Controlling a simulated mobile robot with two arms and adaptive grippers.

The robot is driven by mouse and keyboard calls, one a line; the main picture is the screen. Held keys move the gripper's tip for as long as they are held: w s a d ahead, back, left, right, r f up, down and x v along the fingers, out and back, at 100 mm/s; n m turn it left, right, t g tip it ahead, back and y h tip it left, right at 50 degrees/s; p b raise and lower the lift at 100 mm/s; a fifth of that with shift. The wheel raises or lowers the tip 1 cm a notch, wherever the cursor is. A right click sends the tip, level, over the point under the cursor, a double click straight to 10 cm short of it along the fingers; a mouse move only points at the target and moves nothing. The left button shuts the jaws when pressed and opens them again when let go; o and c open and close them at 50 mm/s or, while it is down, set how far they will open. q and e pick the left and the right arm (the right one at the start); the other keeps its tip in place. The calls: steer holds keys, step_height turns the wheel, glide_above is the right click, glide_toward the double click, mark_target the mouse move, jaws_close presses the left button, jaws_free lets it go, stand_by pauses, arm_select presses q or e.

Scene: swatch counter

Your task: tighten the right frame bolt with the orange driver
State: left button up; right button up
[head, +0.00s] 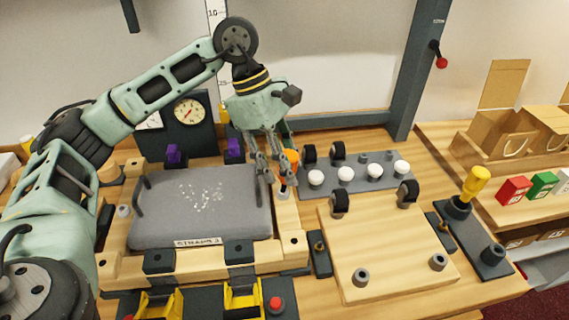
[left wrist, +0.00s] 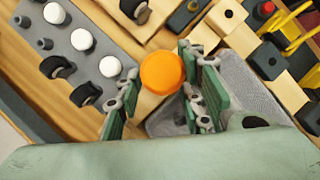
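The orange driver (head: 292,158) stands about upright at the right side of the wooden frame (head: 289,222), near its back corner. My left gripper (head: 279,180) points down around it. In the left wrist view the driver's round orange top (left wrist: 162,72) sits between the fingertips of my left gripper (left wrist: 160,82), with almost no gap on either side, so it looks shut on the driver. The driver's lower end is mostly hidden by the fingers. I cannot tell whether its tip is seated on the right frame bolt, which is hidden. My right gripper is not in view.
A grey panel (head: 190,200) lies inside the frame. Right of it are a grey plate with white knobs (head: 345,174) and a wooden board (head: 385,250) with black rollers. A yellow-handled tool (head: 474,182) stands further right. Yellow clamps (head: 243,296) line the front.

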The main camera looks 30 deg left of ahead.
arm_select(q)
steer(key=shift+c, duration=0.3)
steer(key=c, duration=0.7)
steer(key=shift+m, duration=0.4)
jaws_close()
steer(key=shift+r+p, duration=2.15)
steer(key=shift+r, duration=1.2)
